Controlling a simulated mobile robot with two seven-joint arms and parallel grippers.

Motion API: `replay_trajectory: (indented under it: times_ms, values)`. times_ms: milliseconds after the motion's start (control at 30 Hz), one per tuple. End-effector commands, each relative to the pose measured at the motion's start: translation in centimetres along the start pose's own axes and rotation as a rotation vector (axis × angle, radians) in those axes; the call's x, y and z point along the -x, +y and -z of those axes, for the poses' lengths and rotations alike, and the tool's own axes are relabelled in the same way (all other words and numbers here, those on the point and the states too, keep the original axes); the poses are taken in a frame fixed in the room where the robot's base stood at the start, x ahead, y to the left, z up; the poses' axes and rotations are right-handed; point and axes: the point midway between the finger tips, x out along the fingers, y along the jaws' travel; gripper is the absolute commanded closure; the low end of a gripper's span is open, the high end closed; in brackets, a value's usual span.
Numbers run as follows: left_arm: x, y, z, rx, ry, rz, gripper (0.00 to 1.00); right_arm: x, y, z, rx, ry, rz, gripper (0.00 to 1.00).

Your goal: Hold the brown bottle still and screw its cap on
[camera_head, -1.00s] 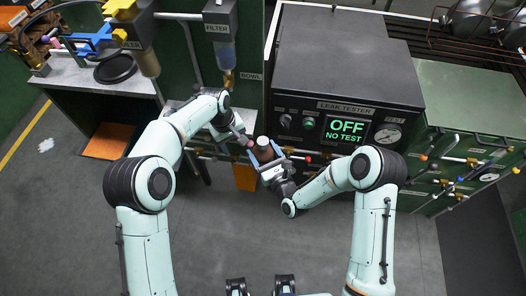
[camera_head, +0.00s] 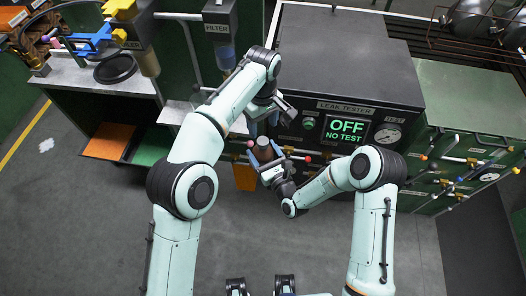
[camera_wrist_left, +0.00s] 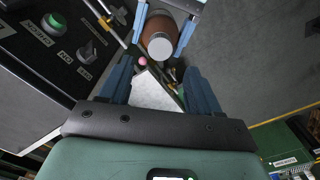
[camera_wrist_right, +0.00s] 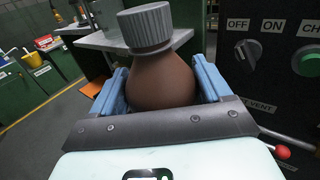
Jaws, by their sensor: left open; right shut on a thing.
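The brown bottle (camera_wrist_right: 160,80) fills the middle of the right wrist view, with a grey ribbed cap (camera_wrist_right: 147,25) on its neck. How tightly the cap sits cannot be told. My right gripper (camera_head: 265,160) is shut on the bottle, a blue finger on each side of its body. The bottle (camera_head: 264,151) is held in front of the leak tester. My left gripper (camera_head: 263,124) is open and empty, just behind the bottle in the head view. In the left wrist view, the cap's top (camera_wrist_left: 161,47) faces the camera, beyond the open fingers (camera_wrist_left: 160,85).
The leak tester (camera_head: 345,60) stands close behind both grippers, its screen (camera_head: 348,130) reading OFF, NO TEST. Rods with coloured knobs, including a red one (camera_wrist_right: 282,152), stick out below it. A workbench (camera_head: 75,78) is at the left. The floor (camera_head: 265,225) in front is clear.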

Motion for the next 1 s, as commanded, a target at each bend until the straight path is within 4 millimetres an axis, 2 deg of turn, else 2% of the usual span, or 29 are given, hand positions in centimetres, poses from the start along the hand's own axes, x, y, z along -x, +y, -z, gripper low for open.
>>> replay_trajectory:
  times_ms: [300,433,600,867,900,967,1000]
  values:
    - [-4.8,-0.1,-0.1,-0.001,-0.003,0.004,0.37,0.0,0.0,-0.1,0.000,-0.002,0.000,1.00]
    - [-6.4,-0.1,0.0,-0.001,-0.002,0.002,0.37,0.0,0.0,-0.1,0.000,-0.002,0.000,1.00]
    - [-7.3,-0.1,0.0,0.000,-0.001,0.000,0.37,0.0,0.0,-0.1,0.000,-0.002,0.000,1.00]
    - [-7.4,0.0,0.0,0.000,-0.001,0.000,0.37,0.0,0.0,-0.1,0.000,-0.002,0.000,1.00]
    - [-7.4,0.0,0.0,0.000,-0.001,0.000,0.44,0.0,0.0,-0.1,0.000,-0.002,0.000,1.00]
    - [-7.4,0.0,0.0,0.000,-0.001,0.000,0.63,0.0,0.0,-0.1,0.000,-0.002,0.000,1.00]
    - [-7.4,0.0,0.0,0.000,-0.001,0.000,0.76,0.0,0.0,-0.1,0.000,-0.002,0.000,1.00]
